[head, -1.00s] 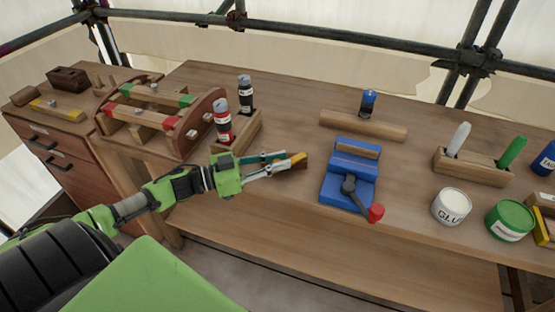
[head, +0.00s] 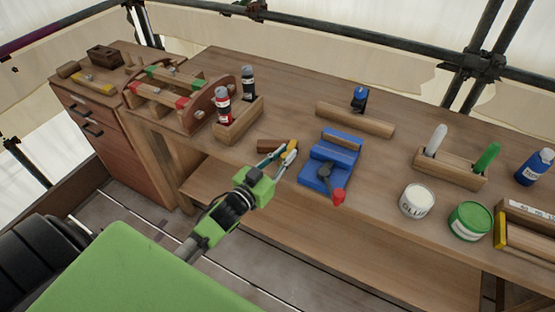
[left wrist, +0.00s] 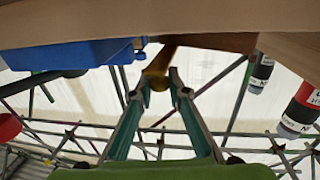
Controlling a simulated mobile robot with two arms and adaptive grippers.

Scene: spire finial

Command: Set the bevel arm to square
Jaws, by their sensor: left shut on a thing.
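The bevel shows in the head view as a brown wooden stock (head: 271,146) with a short yellow arm (head: 293,145) at its right end. It lies near the bench's front edge, left of the blue vise. My left gripper (head: 281,154) is shut on the yellow arm, which sits between its teal fingertips. In the left wrist view the bevel arm (left wrist: 157,72) is between the fingertips (left wrist: 155,88), and the brown stock (left wrist: 215,41) runs off to the right. The exact angle between arm and stock is hard to tell. My right gripper is not in view.
The blue vise (head: 328,165) with a red-knobbed handle stands close right of the bevel. A wooden bottle holder (head: 240,124) stands behind left. A glue pot (head: 417,201) and green tin (head: 469,221) are farther right. Bench between vise and glue pot is clear.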

